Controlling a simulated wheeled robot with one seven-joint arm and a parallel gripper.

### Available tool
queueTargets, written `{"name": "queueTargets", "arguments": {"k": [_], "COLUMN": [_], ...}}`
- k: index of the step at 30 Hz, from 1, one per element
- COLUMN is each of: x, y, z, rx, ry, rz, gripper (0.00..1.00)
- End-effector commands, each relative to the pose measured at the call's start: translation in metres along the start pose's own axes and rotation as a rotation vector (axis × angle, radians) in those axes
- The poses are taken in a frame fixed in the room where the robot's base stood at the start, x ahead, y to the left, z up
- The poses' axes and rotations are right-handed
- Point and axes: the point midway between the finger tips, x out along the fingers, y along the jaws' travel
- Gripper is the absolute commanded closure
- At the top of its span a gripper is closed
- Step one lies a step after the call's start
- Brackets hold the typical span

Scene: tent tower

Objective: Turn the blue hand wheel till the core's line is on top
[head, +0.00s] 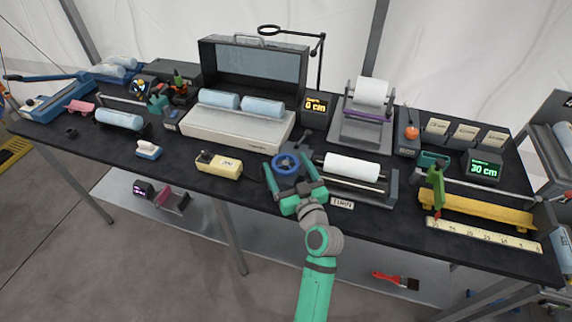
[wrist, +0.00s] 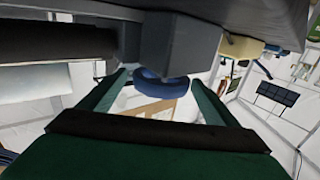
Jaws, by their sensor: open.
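The blue hand wheel (head: 286,164) sits at the left end of a roller stand on the table. The white core (head: 352,167) lies level in that stand, to the right of the wheel. I see no line on the core's visible side. My gripper (head: 293,178) is open at the wheel, with its green fingers to the left and right of it. In the wrist view the wheel (wrist: 160,88) shows between the two fingers, partly hidden behind a grey block. I cannot tell whether the fingers touch it.
A cream box (head: 219,163) stands left of the wheel. A label reading "TURN" (head: 342,203) is at the stand's front. A green clamp (head: 437,190) and a yellow rail (head: 475,212) are to the right. Bare black table lies between the cream box and the wheel.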

Motion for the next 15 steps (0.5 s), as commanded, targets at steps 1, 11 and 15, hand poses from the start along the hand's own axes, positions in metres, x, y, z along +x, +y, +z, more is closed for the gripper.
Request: {"name": "queueTargets", "arguments": {"k": [1, 11, 15], "x": [0.0031, 0.0070, 0.0068], "y": [-0.0005, -0.0019, -0.0019], "z": [-0.0002, 0.0000, 0.0000], "rx": [0.000, 0.000, 0.000], "ry": [0.000, 0.000, 0.000], "rz": [-0.001, -0.002, -0.002], "gripper": [0.17, 0.17, 0.46]}}
